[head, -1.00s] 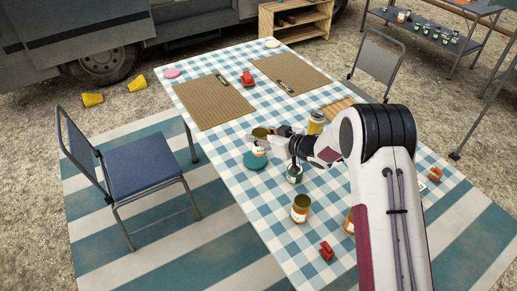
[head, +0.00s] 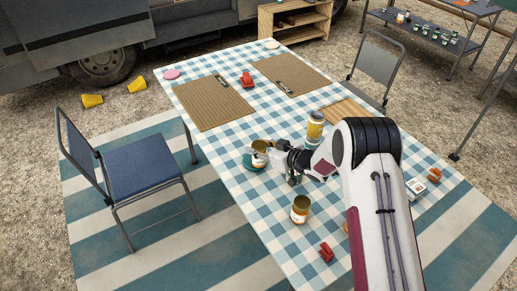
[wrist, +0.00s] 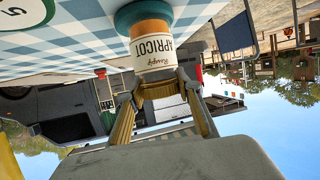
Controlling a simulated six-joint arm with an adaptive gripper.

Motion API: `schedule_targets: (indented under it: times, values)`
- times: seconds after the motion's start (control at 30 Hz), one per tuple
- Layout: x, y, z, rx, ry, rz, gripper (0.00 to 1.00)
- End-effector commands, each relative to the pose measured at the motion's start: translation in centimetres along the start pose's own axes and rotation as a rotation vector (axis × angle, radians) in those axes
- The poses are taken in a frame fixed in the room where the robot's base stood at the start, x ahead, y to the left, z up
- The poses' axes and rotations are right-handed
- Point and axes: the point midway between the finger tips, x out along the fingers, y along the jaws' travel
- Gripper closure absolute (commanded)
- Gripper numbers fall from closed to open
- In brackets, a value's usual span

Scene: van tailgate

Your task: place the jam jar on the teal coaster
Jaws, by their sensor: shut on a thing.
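The jam jar, with a gold lid and a white label reading "APRICOT", shows in the head view (head: 259,155) and upside down in the wrist view (wrist: 155,65). My gripper (head: 268,150) is shut on it, with its fingers at the lid end in the wrist view (wrist: 160,98). The teal coaster (head: 250,164) is under the jar, partly covered by it. In the wrist view the coaster (wrist: 128,17) meets the jar's base; they appear to touch. The jar looks upright.
A green-labelled container (head: 293,179) stands close by, partly hidden by my gripper. A gold-topped jar (head: 300,210) and a red clip (head: 326,251) are nearer the front. A yellow jar (head: 315,126) stands behind my arm. The checked cloth (head: 225,140) is clear left of the coaster.

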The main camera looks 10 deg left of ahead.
Motion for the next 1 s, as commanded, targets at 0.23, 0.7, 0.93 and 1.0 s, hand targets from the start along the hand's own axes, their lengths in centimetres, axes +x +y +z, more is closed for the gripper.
schedule_targets:
  times: [0.23, 0.7, 0.93, 1.0]
  values:
    - [0.33, 0.03, 0.63, -0.001, 0.004, 0.000, 0.96]
    - [0.41, 0.00, 0.95, 0.000, 0.001, 0.000, 0.49]
    - [0.41, 0.01, 0.96, 0.000, 0.001, 0.000, 0.49]
    - [0.40, 0.00, 0.93, 0.000, 0.001, 0.000, 0.49]
